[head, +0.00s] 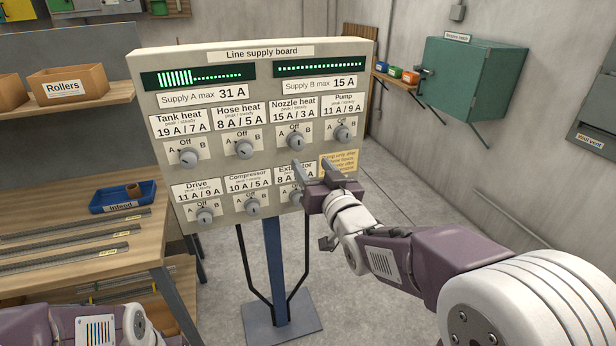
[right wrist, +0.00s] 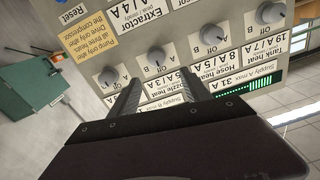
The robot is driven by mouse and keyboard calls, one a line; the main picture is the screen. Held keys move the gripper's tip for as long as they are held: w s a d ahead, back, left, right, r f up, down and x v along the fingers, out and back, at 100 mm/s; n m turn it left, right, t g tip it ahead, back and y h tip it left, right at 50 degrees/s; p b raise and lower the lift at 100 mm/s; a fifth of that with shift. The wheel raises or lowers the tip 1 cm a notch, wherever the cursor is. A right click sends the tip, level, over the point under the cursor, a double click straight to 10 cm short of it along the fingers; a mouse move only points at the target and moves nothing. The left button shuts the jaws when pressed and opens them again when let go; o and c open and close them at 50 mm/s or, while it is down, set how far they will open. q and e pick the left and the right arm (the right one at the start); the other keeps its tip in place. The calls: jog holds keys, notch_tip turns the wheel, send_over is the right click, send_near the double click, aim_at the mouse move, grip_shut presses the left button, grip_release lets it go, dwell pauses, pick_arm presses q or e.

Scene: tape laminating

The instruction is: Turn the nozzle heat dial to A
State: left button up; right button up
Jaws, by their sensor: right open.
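The nozzle heat dial (head: 296,143) is a grey round knob in the upper dial row of the supply board (head: 216,202), under the "Nozzle heat 15 A / 3 A" label. Marks A, Off and B surround it; its pointer looks roughly upward, near Off, but is small. My right gripper (head: 311,164) is open and empty, its fingertips just below this dial in the head view. In the right wrist view the board appears upside down, and the nozzle heat dial (right wrist: 156,55) shows beyond the two spread fingers, apart from them. My left gripper is out of view.
The pump dial (head: 342,134) and hose heat dial (head: 244,149) flank it. My right gripper partly covers the extractor dial (head: 296,197). The supply A display (head: 200,77) is partly lit. A workbench (head: 60,205) stands left; a green cabinet (head: 470,85) hangs right.

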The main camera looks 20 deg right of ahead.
aim_at(299, 146)
jog(key=w, duration=0.3)
jog(key=w+p, duration=0.1)
jog(key=w, duration=0.6)
jog(key=shift+w+f, duration=0.1)
jog(key=shift+f, duration=0.25)
jog(key=shift+w+d, duration=0.1)
jog(key=shift+w, duration=0.2)
jog(key=shift+s, duration=0.2)
jog(key=shift+c, duration=1)
grip_shut()
